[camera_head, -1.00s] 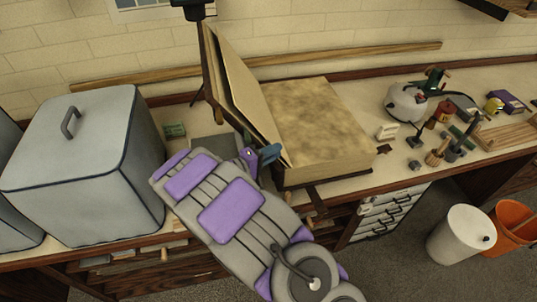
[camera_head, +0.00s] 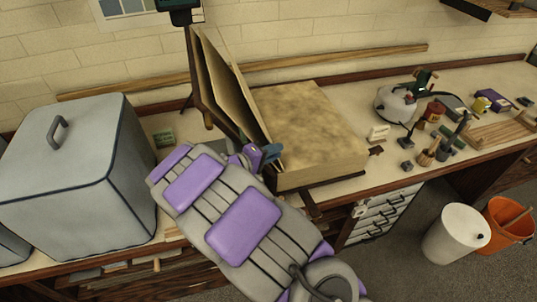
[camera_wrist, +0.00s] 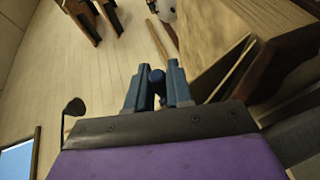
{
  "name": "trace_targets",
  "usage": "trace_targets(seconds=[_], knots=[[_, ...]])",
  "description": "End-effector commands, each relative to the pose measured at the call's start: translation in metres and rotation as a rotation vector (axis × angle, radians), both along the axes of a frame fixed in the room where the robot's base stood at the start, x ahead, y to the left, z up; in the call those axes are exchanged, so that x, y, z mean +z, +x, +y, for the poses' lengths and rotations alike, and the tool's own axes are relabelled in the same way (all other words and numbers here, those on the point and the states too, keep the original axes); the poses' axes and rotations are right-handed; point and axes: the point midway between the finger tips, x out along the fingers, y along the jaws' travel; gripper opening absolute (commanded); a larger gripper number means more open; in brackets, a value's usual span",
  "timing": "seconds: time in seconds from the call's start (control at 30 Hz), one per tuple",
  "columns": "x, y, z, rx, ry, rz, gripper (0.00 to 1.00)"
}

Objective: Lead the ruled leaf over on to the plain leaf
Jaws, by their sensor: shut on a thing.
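A large open book lies on the bench, with a mottled tan page (camera_head: 305,115) facing up on its thick right-hand block. Tan leaves (camera_head: 222,85) stand steeply at its left, seen nearly edge-on and slightly fanned apart. I cannot make out ruling on them, so I cannot tell ruled from plain. My gripper (camera_head: 264,154) is at the leaves' near lower end, beside the block's left edge. Whether the knob joins a leaf is hidden. A leaf edge (camera_wrist: 228,72) shows right of the fingers.
A grey covered box (camera_head: 80,175) stands left of my arm. A kettle-like pot (camera_head: 395,103), small tools and a wooden tray (camera_head: 500,130) occupy the bench at right. A white bin (camera_head: 455,235) and an orange bucket (camera_head: 508,222) stand on the floor.

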Motion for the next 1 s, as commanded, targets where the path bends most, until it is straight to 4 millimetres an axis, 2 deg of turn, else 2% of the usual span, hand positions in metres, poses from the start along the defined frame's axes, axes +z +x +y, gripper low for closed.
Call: trace_targets(seconds=[0.03,0.5,1.0], knots=[[-0.005,-0.002,-0.005,-0.010,0.011,0.012,0.00],[-0.001,0.002,-0.018,-0.010,0.094,0.037,0.00],[0.000,0.004,-0.020,-0.005,0.127,0.048,0.00]])
